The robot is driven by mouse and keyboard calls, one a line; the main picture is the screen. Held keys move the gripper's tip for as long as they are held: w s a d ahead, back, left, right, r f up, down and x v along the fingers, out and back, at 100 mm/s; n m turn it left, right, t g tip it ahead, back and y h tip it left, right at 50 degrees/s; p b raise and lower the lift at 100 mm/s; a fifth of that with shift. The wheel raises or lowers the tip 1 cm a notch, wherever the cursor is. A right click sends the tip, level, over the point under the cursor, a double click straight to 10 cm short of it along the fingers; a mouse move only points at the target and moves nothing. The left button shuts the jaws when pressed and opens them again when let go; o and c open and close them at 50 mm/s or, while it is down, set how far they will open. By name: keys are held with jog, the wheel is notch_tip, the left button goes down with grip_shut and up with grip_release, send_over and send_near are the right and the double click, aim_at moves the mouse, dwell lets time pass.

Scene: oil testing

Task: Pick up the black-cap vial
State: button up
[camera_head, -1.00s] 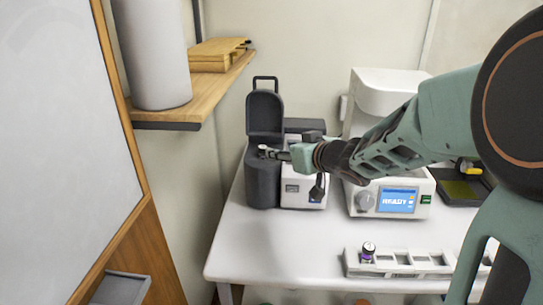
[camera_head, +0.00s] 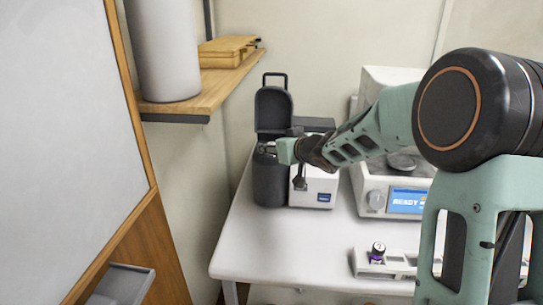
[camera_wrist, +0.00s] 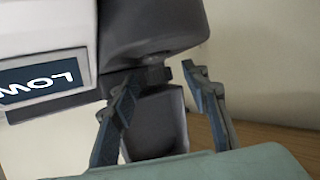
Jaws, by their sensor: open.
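A small vial (camera_head: 377,253) with a dark cap and a purple label stands upright in the grey rack (camera_head: 400,277) on the white table. My gripper (camera_head: 270,147) is away from it, at the open top of the dark cylindrical part of a tester (camera_head: 270,182). In the wrist view my gripper (camera_wrist: 160,78) has its two fingers apart. A small dark knob-like thing (camera_wrist: 154,72) shows near the fingertips; I cannot tell whether it is a vial cap or part of the tester.
The tester's dark lid (camera_head: 273,110) stands raised behind my gripper. A white instrument with a blue screen (camera_head: 408,200) stands to the right, partly behind my arm. The table (camera_head: 275,245) is clear in front of the tester. A wooden shelf (camera_head: 215,83) is at upper left.

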jog(key=c, duration=1.1)
jog(key=shift+c, duration=0.2)
jog(key=shift+r, duration=0.15)
